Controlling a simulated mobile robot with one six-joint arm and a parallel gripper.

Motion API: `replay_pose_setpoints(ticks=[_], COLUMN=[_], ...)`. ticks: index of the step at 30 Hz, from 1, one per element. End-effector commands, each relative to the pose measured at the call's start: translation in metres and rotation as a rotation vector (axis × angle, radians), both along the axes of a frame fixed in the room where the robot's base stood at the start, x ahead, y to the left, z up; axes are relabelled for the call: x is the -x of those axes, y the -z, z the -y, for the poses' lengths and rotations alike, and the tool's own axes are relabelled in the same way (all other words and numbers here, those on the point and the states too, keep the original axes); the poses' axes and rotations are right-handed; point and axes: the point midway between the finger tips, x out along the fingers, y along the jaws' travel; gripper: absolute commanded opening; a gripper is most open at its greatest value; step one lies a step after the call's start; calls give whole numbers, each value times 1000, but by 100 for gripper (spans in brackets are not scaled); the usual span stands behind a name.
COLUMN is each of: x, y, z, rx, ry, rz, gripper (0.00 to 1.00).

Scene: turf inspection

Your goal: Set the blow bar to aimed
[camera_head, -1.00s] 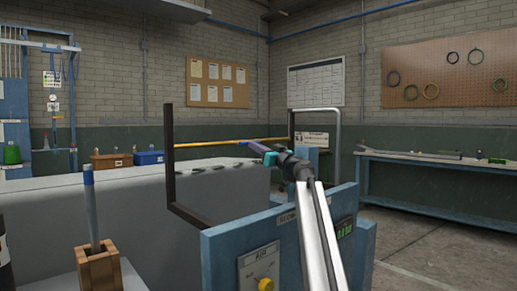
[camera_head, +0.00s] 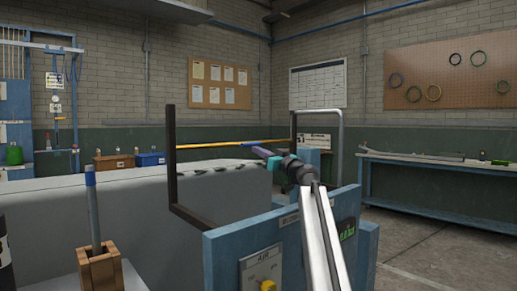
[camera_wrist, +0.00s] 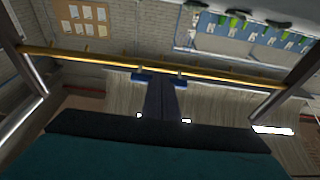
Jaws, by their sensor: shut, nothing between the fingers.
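The blow bar is a thin yellow bar (camera_head: 215,144) held between two dark upright brackets above a pale grey block. In the wrist view the yellow bar (camera_wrist: 100,61) runs across the picture, sloping slightly down to the right. My gripper (camera_head: 258,151) is at the bar's right part in the head view. In the wrist view my gripper (camera_wrist: 159,78) has its fingers together, with the blue tips at the bar's lower edge. I cannot tell whether they touch it. Nothing shows held. A blue panel (camera_head: 225,262) with a yellow knob (camera_head: 268,286) stands in front.
A wooden holder (camera_head: 100,272) with a blue-tipped rod stands at the lower left. A blue bench (camera_head: 430,198) lies along the right wall. Dark brackets (camera_head: 171,160) rise at the bar's ends. Floor is clear at right.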

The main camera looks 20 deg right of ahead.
Motion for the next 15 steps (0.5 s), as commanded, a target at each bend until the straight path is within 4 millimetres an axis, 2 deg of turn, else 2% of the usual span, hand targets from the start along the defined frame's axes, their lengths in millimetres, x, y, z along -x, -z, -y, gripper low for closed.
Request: replay_pose_setpoints(ticks=[9,15], x=[38,56], y=[4,7], z=[11,17], rx=[-1,-2], ry=[0,-2], rz=[5,8], gripper=[0,0])
